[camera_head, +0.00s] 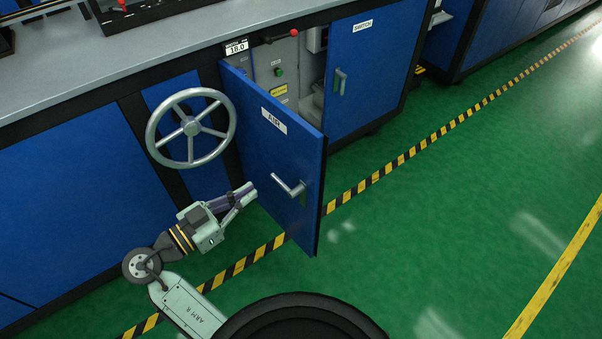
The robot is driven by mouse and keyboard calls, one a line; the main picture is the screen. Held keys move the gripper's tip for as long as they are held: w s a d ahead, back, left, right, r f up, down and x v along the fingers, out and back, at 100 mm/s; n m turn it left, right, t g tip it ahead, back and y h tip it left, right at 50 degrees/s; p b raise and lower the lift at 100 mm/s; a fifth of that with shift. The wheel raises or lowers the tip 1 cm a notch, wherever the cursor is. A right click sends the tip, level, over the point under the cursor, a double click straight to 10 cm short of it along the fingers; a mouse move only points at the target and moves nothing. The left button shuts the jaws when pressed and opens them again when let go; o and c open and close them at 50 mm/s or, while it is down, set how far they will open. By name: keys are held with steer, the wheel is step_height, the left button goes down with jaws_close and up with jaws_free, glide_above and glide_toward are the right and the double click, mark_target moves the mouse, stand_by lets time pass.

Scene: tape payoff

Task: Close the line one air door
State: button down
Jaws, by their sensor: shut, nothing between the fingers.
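The air door (262,160) is a blue panel with a white label, hinged at its left edge. It stands open, swung out from the cabinet over the green floor. Its silver lever handle (289,186) is on the outer face near the free edge. My gripper (248,192) is shut and empty. It is in front of the door's outer face, left of the handle, with its tips close to the panel; I cannot tell if they touch it. The open compartment (284,75) behind the door shows grey inside walls, a green button and a yellow label.
A silver handwheel (191,128) sticks out from the cabinet front left of the door, above my gripper. The switch door (366,70) to the right is closed. The green floor (430,215) to the right is clear.

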steer(key=p, duration=0.4)
glide_toward(307, 159)
steer(key=x, duration=0.6)
steer(key=shift+w, duration=0.15)
steer(key=shift+w+d, duration=0.3)
steer(key=shift+d, duration=0.1)
